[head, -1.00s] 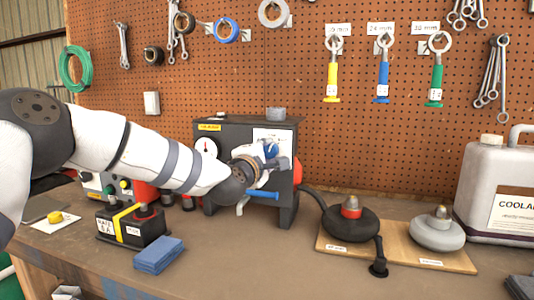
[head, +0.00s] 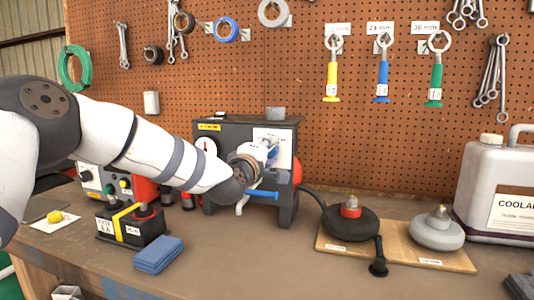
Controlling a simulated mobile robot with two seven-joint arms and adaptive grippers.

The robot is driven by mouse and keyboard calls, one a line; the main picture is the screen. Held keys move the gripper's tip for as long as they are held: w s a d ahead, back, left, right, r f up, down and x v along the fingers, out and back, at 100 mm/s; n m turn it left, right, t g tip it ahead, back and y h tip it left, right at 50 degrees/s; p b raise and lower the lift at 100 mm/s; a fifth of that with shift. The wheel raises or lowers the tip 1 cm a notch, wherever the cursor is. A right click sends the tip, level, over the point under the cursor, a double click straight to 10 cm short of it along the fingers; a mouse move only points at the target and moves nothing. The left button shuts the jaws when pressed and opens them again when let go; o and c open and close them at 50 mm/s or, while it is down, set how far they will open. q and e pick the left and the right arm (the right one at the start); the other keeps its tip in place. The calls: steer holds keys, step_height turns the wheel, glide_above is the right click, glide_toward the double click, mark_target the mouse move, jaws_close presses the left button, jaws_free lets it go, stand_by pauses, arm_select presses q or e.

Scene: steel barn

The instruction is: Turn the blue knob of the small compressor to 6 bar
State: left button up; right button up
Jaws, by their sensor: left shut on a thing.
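The small compressor (head: 227,133) is a dark grey box on the workbench against the pegboard, with a round white gauge (head: 207,146) at its upper left. The gauge needle is too small to read. My left gripper (head: 270,153) is at the compressor's front, shut on the blue knob (head: 274,145), which is mostly hidden by the gripper. A white label (head: 272,133) is on the front behind the gripper. A blue-handled lever (head: 263,194) shows below the gripper. My right gripper is not in view.
A wooden board (head: 396,248) with two round pucks and a coolant jug (head: 499,190) are at right. A black hose runs right from the compressor.

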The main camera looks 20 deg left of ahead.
arm_select(q)
steer(key=o, duration=1.2)
steer(key=shift+c, duration=0.2)
steer(key=shift+s, duration=0.1)
steer(key=s, duration=1.1)
steer(key=shift+s+a, duration=0.25)
steer(key=shift+s, duration=0.15)
